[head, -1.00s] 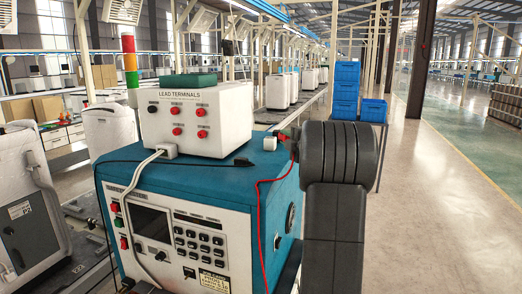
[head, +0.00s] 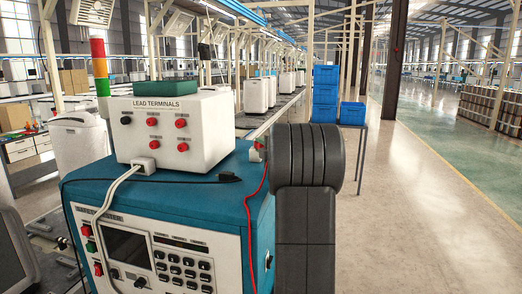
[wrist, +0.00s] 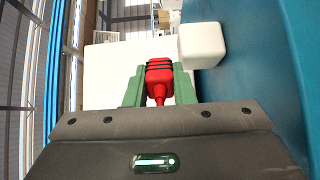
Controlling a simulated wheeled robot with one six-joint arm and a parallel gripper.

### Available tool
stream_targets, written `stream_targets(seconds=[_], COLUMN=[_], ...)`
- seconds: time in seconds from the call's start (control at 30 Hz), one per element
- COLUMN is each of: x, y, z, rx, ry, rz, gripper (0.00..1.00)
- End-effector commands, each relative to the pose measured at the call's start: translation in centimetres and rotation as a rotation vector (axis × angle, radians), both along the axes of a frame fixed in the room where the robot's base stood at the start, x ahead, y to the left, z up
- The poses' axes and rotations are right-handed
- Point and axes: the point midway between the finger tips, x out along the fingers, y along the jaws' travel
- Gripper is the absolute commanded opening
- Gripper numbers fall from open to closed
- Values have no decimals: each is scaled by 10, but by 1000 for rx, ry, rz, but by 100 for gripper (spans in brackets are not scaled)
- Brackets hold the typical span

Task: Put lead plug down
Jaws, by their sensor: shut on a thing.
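My gripper (wrist: 160,88) is shut on a red lead plug (wrist: 160,75), seen between its green fingers in the wrist view. In the head view my arm hides most of the gripper. A red lead (head: 246,215) hangs from there down the tester's front. The teal tester (head: 150,195) has the white lead terminals box (head: 205,145) on top, with red and black sockets on its face. A black plug (head: 229,177) lies on the tester's top, in front of the box. A white cube (wrist: 203,45) is just right of the plug in the wrist view.
Blue crates (head: 325,95) are stacked on a stand behind my arm. Open floor (head: 410,210) lies to the right. A white cable (head: 122,180) runs down the tester's front.

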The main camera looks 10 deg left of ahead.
Motion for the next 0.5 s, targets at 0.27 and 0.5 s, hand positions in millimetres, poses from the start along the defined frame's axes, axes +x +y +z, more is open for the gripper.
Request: stream_targets(seconds=[0.27, 0.5], x=[0, 0], y=[0, 0], z=[-12, -12], rx=[0, 0], ry=[-1, -1], rz=[0, 0], gripper=[0, 44])
